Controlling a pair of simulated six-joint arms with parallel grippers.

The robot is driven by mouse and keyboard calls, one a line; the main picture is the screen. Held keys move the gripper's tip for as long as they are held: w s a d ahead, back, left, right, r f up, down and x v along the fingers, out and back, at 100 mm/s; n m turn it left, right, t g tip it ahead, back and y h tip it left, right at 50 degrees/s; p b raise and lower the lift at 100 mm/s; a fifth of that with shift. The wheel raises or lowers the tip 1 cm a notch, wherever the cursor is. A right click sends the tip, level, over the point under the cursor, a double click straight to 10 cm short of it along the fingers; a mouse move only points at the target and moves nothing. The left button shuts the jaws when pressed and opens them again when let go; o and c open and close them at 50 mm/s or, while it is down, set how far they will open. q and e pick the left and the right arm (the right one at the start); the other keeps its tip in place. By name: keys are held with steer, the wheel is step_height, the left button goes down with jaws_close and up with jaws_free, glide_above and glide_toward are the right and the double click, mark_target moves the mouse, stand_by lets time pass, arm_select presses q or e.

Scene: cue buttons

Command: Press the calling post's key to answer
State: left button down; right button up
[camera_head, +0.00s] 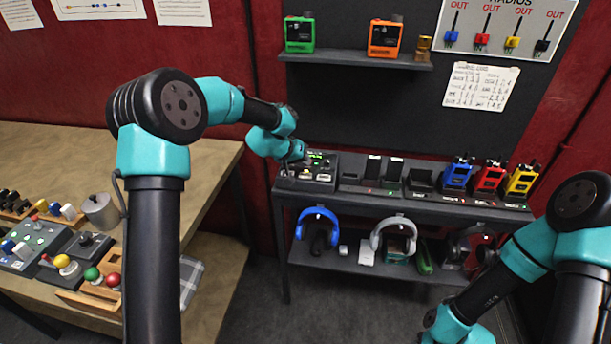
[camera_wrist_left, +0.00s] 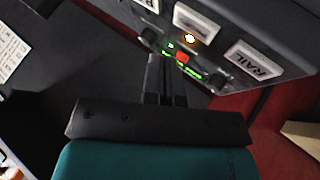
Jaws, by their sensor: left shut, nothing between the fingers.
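A dark panel (camera_head: 318,181) with small posts and green lights stands at the left end of the rack's upper shelf. In the left wrist view the panel (camera_wrist_left: 283,38) carries pale plates, one reading RAIL (camera_wrist_left: 254,60). One lamp (camera_wrist_left: 190,38) glows white-yellow beside another plate (camera_wrist_left: 197,19). A small red piece (camera_wrist_left: 182,57) sits among lit green bars (camera_wrist_left: 190,72); I cannot tell whether it is the key. My left gripper (camera_wrist_left: 165,62) is shut and empty, its tips close to the green bars. Contact cannot be told. My right arm shows at lower right; its fingers are out of view.
Blue (camera_head: 457,174), red (camera_head: 488,179) and yellow (camera_head: 521,183) radios stand at the shelf's right. Headphones (camera_head: 317,214) are on the shelf below. Green (camera_head: 299,34) and orange (camera_head: 384,38) devices stand on a high shelf. A wooden bench (camera_head: 60,150) with button boxes is at left.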

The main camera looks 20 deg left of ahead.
mark_target(304, 174)
arm_select(q)
steer(key=shift+f, duration=0.85)
steer(key=shift+f, duration=0.1)
stand_by(1.4)
steer(key=shift+f, duration=0.3)
steer(key=shift+f, duration=0.4)
stand_by(0.7)
steer(key=shift+r, duration=0.8)
steer(key=shift+r, duration=0.1)
steer(key=shift+r, duration=2.45)
